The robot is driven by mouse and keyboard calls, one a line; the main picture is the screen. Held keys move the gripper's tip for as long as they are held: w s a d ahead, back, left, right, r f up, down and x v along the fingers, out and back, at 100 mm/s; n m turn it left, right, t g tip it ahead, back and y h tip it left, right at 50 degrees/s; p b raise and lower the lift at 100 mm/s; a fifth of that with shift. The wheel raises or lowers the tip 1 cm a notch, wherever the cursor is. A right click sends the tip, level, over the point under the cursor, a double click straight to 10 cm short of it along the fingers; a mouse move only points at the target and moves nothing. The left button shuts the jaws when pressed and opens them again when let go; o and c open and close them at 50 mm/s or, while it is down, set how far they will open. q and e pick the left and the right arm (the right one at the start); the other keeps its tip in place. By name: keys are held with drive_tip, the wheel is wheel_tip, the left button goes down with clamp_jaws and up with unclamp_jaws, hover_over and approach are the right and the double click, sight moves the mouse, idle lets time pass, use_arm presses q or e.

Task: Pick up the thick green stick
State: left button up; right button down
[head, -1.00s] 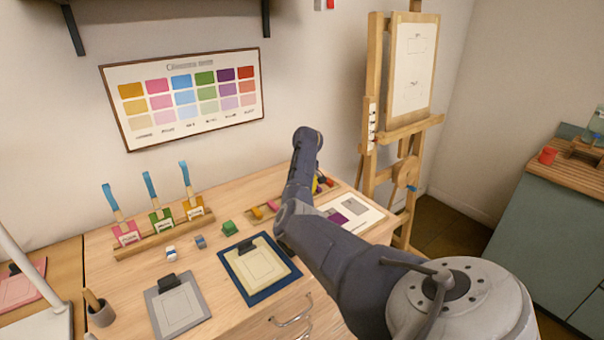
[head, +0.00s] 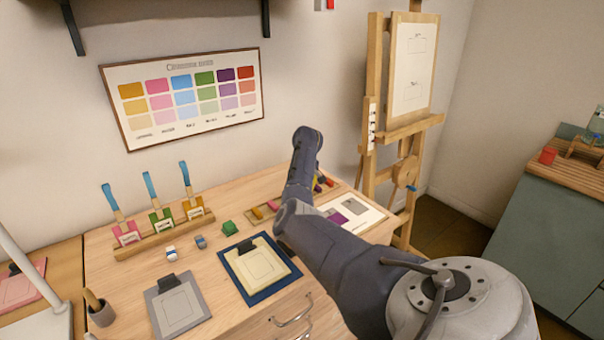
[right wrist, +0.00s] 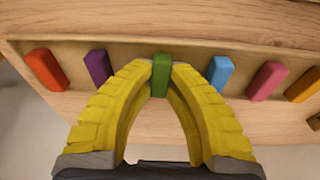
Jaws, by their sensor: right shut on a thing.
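The thick green stick (right wrist: 161,75) stands out in the middle of the right wrist view, in a row of coloured sticks in a wooden tray (right wrist: 220,50). My right gripper (right wrist: 161,68) has its yellow fingertips shut on the green stick, one on each side. The stick is still at the tray; I cannot tell whether it is lifted at all. In the head view my right arm hides the green stick and most of the gripper. My left gripper is not in view.
In the wrist view, a purple stick (right wrist: 97,67) and a blue stick (right wrist: 219,72) flank the fingers closely. Red, pink and orange sticks lie further out.

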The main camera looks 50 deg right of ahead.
wheel_tip(320, 180, up, 20)
idle(0.6)
drive_tip(key=c, duration=1.9)
unclamp_jaws()
clamp_jaws()
